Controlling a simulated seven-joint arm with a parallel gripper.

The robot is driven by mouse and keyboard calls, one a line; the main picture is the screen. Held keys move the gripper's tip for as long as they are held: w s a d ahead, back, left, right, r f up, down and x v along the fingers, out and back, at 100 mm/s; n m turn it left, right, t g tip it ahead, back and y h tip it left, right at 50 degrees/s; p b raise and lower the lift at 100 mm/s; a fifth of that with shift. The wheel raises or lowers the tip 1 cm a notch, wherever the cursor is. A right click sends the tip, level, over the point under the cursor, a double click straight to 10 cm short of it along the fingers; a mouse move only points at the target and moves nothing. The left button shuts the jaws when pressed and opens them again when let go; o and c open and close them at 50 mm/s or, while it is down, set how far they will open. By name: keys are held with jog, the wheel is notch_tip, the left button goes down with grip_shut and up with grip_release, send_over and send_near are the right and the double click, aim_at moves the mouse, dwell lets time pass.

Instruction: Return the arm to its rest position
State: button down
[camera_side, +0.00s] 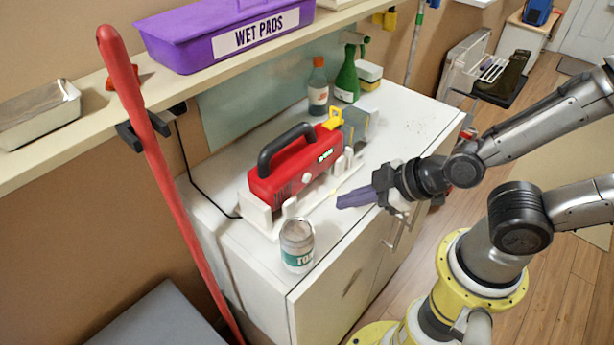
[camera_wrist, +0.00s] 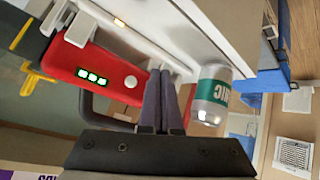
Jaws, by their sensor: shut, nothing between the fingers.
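My gripper (camera_side: 341,202) is over the front part of the white cabinet top, to the right of the red device. Its purple-grey fingers are together with nothing between them; they also show in the wrist view (camera_wrist: 161,82), pointing up the picture between the red device and the can. The arm reaches in from the right side of the side view.
A red device (camera_side: 280,183) with a black handle sits in a white dock on the white cabinet (camera_side: 240,258). A can (camera_side: 297,246) stands near the front edge. Bottles (camera_side: 318,88) stand behind. A shelf above holds a purple bin (camera_side: 215,35). A red pole (camera_side: 150,140) leans at left.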

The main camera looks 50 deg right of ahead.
jog(key=shift+d, duration=0.15)
jog(key=w+d+r+m+t+h, duration=0.1)
jog(key=d+r+m, duration=0.3)
jog(key=r, duration=1)
jog(key=s+d+m+g+h, duration=0.2)
jog(key=s+d+m+g, duration=0.1)
jog(key=s, duration=0.7)
jog(key=shift+d+m+g, duration=0.3)
jog(key=shift+d+g, duration=0.4)
jog(key=shift+d, duration=0.3)
